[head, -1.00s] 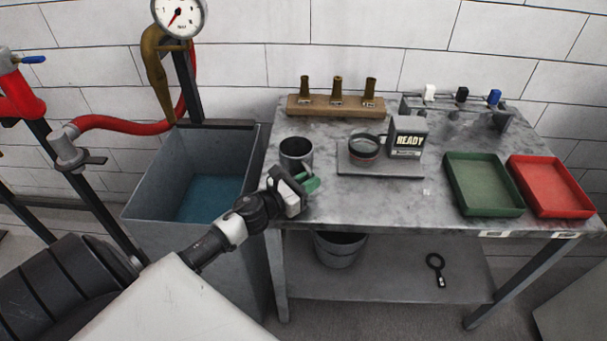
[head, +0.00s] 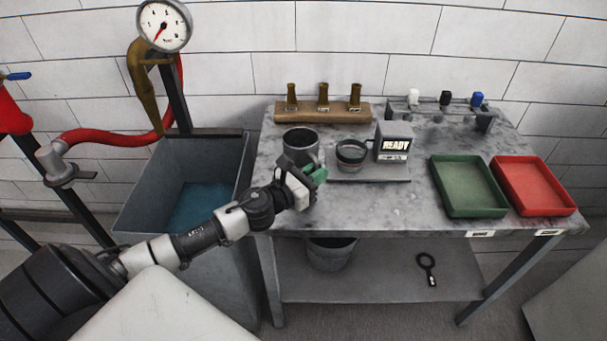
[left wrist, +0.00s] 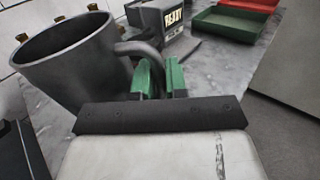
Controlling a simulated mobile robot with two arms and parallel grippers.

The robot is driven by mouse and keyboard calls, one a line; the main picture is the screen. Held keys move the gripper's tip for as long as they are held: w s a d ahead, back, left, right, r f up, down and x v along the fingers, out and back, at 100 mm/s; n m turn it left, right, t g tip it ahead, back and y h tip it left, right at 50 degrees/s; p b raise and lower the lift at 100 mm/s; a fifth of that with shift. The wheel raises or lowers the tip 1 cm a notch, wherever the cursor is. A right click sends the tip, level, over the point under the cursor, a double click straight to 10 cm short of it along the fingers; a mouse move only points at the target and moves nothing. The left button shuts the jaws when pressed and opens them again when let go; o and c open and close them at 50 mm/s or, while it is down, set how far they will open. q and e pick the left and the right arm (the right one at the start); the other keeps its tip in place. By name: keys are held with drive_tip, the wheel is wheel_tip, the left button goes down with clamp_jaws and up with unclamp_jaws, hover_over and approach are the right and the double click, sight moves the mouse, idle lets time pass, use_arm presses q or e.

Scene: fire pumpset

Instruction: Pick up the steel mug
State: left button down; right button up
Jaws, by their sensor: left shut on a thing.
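The steel mug (head: 300,143) is a grey open cup above the left end of the workbench. It also shows large at the left of the left wrist view (left wrist: 70,65), its rim facing up and its handle toward my gripper. My left gripper (head: 314,173) is at the mug's near right side. In the left wrist view its green fingers (left wrist: 160,78) are shut on the mug's handle. In the head view the mug appears raised off the bench top; its lower part is partly hidden by the gripper. My right gripper is not in view.
A grey base with a round dish (head: 351,155) and a READY display (head: 394,144) stands close right of the mug. A wooden block (head: 345,117) with brass nozzles is behind. Green (head: 466,211) and red (head: 527,208) trays are at right. A water tank (head: 220,165) is left.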

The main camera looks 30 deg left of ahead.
use_arm(q)
drive_tip(key=w+d+r+p, duration=0.2)
drive_tip(key=d+r, duration=0.2)
drive_tip(key=d, duration=0.3)
drive_tip(key=shift+w+r, duration=0.25)
drive_tip(key=shift+r, duration=0.05)
idle(1.8)
